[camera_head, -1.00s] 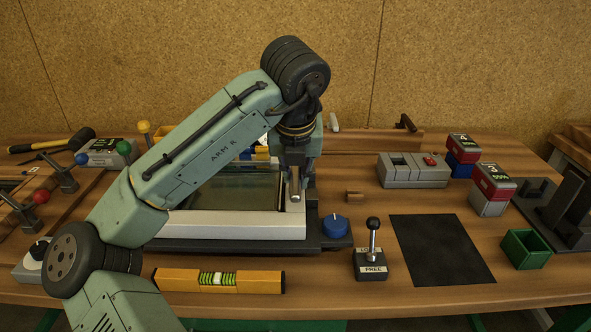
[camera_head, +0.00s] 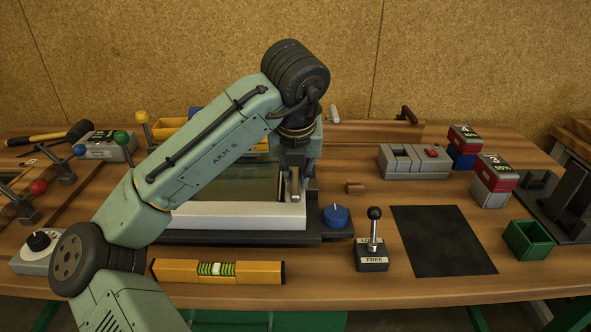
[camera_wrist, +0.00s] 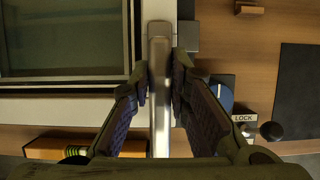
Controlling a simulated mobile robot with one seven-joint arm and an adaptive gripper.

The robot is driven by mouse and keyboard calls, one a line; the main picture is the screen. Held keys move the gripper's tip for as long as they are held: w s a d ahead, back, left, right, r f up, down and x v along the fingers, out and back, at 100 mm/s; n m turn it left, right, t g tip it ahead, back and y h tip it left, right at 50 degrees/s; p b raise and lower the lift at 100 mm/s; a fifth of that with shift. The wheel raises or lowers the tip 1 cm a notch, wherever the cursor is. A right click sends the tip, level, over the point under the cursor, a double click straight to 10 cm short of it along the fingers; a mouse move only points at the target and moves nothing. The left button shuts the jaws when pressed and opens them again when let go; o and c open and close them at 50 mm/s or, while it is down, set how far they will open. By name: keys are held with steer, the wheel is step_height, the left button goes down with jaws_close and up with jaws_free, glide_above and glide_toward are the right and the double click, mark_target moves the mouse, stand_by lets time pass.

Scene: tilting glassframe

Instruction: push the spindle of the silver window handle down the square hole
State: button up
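The silver window handle (camera_wrist: 160,85) is a long bar between my two fingers, which press on both sides of it in the wrist view. It also shows under the gripper in the head view (camera_head: 295,188). My gripper (camera_wrist: 160,82) is over the right side of the pale window frame (camera_head: 235,215). The handle lies along that side. The spindle and square hole are hidden under the handle and fingers. I cannot tell how deep the spindle sits. The dark glass pane (camera_wrist: 65,35) is left of the handle.
A blue knob (camera_head: 336,215) stands at the frame's right corner. A LOCK/FREE lever (camera_head: 373,243) stands further right, beside a black mat (camera_head: 442,240). A yellow spirit level (camera_head: 217,271) lies in front. Stacked red, blue and grey blocks (camera_head: 492,180) and a green bin (camera_head: 528,240) are at right.

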steer(key=o, duration=0.5)
steer(key=v, duration=1.2)
steer(key=shift+r, duration=0.1)
